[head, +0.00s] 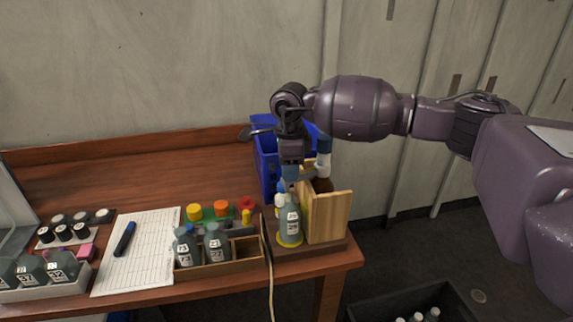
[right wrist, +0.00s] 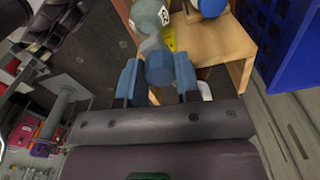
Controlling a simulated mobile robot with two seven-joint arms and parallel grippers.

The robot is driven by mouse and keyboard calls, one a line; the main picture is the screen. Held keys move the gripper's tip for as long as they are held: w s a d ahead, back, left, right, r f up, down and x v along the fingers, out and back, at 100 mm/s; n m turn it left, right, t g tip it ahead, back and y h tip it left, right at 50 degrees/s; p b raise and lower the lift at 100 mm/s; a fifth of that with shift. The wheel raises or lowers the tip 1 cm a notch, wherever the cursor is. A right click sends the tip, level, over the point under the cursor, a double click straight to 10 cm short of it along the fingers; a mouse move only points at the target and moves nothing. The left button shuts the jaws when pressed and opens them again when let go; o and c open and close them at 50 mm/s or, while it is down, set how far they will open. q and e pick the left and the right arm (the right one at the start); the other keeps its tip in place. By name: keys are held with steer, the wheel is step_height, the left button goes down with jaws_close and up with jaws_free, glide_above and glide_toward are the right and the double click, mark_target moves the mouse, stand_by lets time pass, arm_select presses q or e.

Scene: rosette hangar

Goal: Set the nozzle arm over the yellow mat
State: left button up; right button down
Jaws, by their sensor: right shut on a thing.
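My right gripper (head: 291,172) is shut above a grey-green labelled bottle (head: 290,222), which stands upright on the round yellow mat (head: 290,243). In the right wrist view, my right gripper (right wrist: 158,80) has its blue fingers on both sides of a blue-grey cylindrical piece (right wrist: 160,68), which looks like the end of the nozzle arm. A pale bar (head: 311,173) shows beside the fingers. The labelled bottle (right wrist: 150,14) lies just beyond the held piece. The fingers hide much of the nozzle arm, so I cannot tell its exact direction. My left gripper is not in view.
A blue crate (head: 264,150) stands behind. A divided tray (head: 225,262) with bottles, colored caps, and a paper sheet (head: 140,260) lie left. A dark crate is on the floor.

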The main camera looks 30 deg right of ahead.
steer(key=shift+s+d+n, duration=0.1)
steer(key=shift+s+n, duration=0.65)
steer(key=shift+n, duration=0.15)
steer(key=c, duration=0.8)
jaws_free()
steer(key=shift+s, duration=0.1)
step_height(320, 180, up, 11)
steer(key=shift+b, duration=0.4)
steer(key=shift+f, duration=0.15)
